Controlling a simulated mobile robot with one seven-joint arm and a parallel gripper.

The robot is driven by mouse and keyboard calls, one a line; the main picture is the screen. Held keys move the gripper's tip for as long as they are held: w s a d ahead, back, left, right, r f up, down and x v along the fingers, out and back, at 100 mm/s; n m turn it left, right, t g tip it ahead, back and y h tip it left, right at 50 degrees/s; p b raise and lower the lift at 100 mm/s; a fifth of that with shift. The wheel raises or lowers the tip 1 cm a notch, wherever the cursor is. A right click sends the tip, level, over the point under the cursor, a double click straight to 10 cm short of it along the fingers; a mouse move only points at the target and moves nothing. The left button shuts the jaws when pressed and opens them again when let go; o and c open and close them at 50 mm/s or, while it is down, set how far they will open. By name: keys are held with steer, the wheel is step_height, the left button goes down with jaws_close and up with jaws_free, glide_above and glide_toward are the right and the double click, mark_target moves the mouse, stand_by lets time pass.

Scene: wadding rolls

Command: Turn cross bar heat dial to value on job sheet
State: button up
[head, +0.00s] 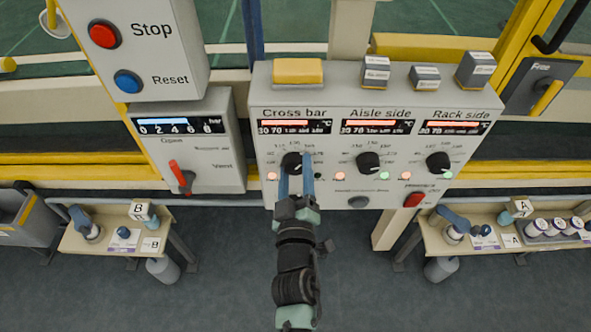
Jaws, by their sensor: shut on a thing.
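The control box (350,193) stands ahead with three black heat dials under red bar displays. The cross bar dial (292,161) is the left one, below the label "Cross bar". My gripper (296,165) is at this dial, with its blue fingers on either side of the knob and shut on it. The fingers hide part of the dial and its scale, so its pointer cannot be read. The cross bar display (294,121) shows a red bar along its scale. No job sheet with a readable value can be made out.
The aisle side dial (368,162) and rack side dial (438,162) are close on the right. A Vent panel with a red lever (177,173) and a Stop/Reset box (140,50) are left. Side tables A (439,240) and B (75,241) stand below.

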stand_by(0.3)
steer(key=o, duration=1.4)
steer(key=shift+c, duration=0.2)
steer(key=s+b, duration=0.1)
steer(key=s, duration=1.2)
